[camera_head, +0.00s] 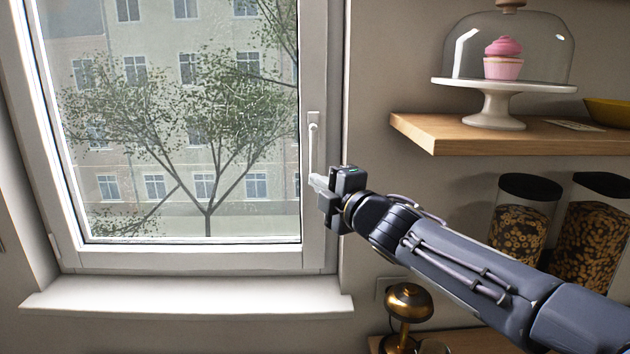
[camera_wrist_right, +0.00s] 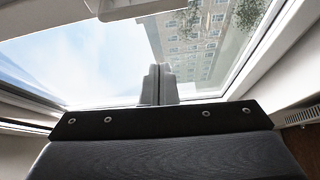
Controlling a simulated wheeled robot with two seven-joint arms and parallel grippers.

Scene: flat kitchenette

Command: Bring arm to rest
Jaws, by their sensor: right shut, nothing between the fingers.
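My right arm comes in from the lower right in the head view. Its gripper (camera_head: 318,184) is in front of the right side of the window frame, just below the window handle (camera_head: 313,135). The gripper is shut with nothing in it. In the right wrist view the two fingers (camera_wrist_right: 157,84) stand together, with the window glass behind them. I cannot tell whether the fingertips touch the frame. The window (camera_head: 180,255) looks shut in the head view, with its handle pointing down. My left gripper is not in view.
A wooden shelf (camera_head: 420,133) at the upper right carries a cake stand (camera_head: 492,105) with a glass dome and pink cupcake. Below it, two jars (camera_head: 521,220) stand behind my forearm. A brass lamp (camera_head: 409,301) stands under the arm. The white windowsill (camera_head: 190,296) is clear.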

